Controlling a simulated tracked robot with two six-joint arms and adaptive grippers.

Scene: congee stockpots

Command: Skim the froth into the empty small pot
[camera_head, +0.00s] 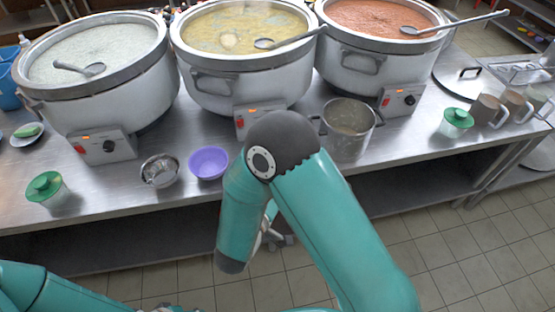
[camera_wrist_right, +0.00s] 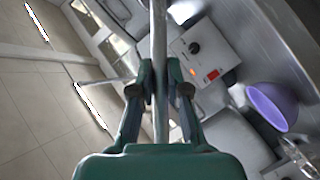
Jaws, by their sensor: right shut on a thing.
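My right gripper (camera_wrist_right: 160,78) is shut on a thin metal handle (camera_wrist_right: 159,30) in the right wrist view. The working end of that tool is hidden, so I cannot tell its shape. In the head view my right arm hides most of this gripper, low in front of the counter. The small metal pot (camera_head: 348,130) stands upright on the counter, right of my arm. Three big pots stand behind: white congee (camera_head: 95,50), yellow congee (camera_head: 240,28) with a pale patch (camera_head: 229,41), and reddish congee (camera_head: 378,16). My left gripper is not in view.
Ladles lie in the white (camera_head: 82,68), yellow (camera_head: 290,39) and reddish (camera_head: 455,22) pots. Mugs (camera_head: 487,110) stand at the right. Tiled floor lies in front.

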